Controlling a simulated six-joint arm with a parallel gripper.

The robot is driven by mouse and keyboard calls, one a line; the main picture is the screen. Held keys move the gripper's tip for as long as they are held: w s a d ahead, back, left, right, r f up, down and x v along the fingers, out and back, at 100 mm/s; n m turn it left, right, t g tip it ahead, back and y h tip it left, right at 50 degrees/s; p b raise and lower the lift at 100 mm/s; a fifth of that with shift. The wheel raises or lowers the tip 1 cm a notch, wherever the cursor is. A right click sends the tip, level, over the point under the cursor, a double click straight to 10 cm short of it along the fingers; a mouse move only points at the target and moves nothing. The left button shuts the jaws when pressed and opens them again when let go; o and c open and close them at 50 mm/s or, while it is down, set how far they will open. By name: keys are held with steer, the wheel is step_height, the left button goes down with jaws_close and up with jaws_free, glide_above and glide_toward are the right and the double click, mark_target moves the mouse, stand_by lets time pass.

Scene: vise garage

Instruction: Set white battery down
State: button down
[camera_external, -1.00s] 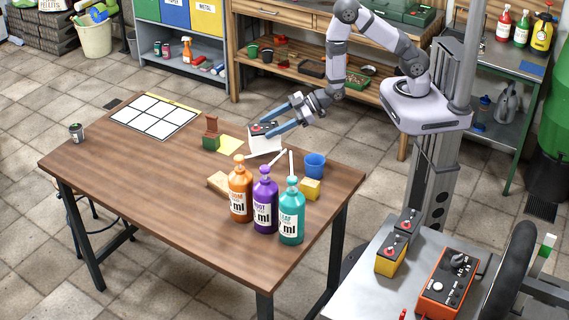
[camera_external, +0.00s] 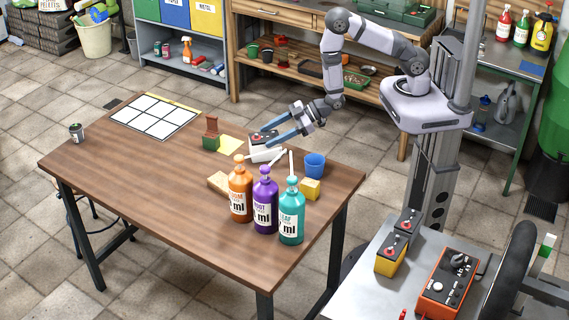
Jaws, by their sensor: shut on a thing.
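The white battery (camera_external: 257,155) is at the far right part of the wooden table, its dark top with a red spot facing up. My gripper (camera_external: 266,137) is shut on the battery near its top, with blue fingers reaching in from the right. The battery looks upright and low over the table. I cannot tell whether its base touches the wood, as white handles lie close in front of it.
Orange (camera_external: 240,195), purple (camera_external: 265,205) and teal bottles (camera_external: 291,215) stand in front. A blue cup (camera_external: 315,166) and yellow block (camera_external: 310,189) are to the right. A green-and-brown object (camera_external: 211,137) and yellow note (camera_external: 230,144) are left. The table's left front (camera_external: 140,195) is clear.

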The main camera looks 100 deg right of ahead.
steer(key=c, duration=0.7)
jaws_free()
steer(key=shift+c, duration=0.2)
steer(key=shift+r, duration=0.15)
steer(key=shift+s+r, duration=0.15)
steer(key=shift+s, duration=0.35)
steer(key=shift+p+v, duration=3.2)
steer(key=shift+v, duration=2.3)
